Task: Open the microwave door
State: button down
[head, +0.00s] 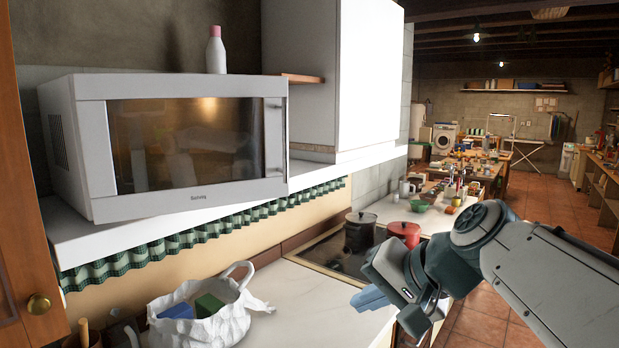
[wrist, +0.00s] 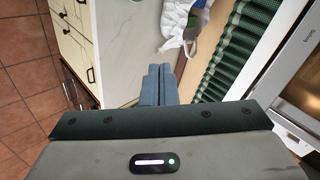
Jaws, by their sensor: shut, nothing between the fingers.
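The white microwave (head: 190,140) sits on a white shelf at the left of the head view, with its door shut. Its dark glass door has a vertical handle (head: 274,138) at the right side. Part of the microwave (wrist: 300,75) shows at the right edge of the wrist view. My gripper (head: 369,299) is low at the centre right of the head view, over the counter, well to the right of and below the microwave. In the wrist view its blue fingers (wrist: 157,85) are together and empty. It touches nothing that I can see.
A white bag (head: 208,312) with boxes lies on the counter below. A dark pot (head: 360,232) and a red pot (head: 404,234) stand behind my gripper. A bottle (head: 215,50) stands on the microwave. A green curtain (head: 190,241) hangs under the shelf (head: 85,238).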

jog(key=w+r+m+t+y+b, duration=0.15)
jog(key=w+r+y, duration=0.3)
jog(key=r, duration=0.45)
jog(key=w+r+m+t+y+b, duration=0.1)
jog(key=w+r+t+y+b, duration=0.25)
jog(key=r, duration=0.55)
jog(key=w+a+g+p, duration=0.1)
jog(key=w+a+p, duration=0.2)
jog(key=w+a, duration=0.4)
jog(key=shift+w+a, duration=0.2)
jog(key=shift+a, duration=0.6)
jog(key=shift+s+d+r, duration=0.1)
jog(key=shift+s, duration=0.6)
jog(key=shift+s+d+h, duration=0.1)
jog(key=shift+s+h, duration=0.15)
jog(key=shift+h, duration=0.05)
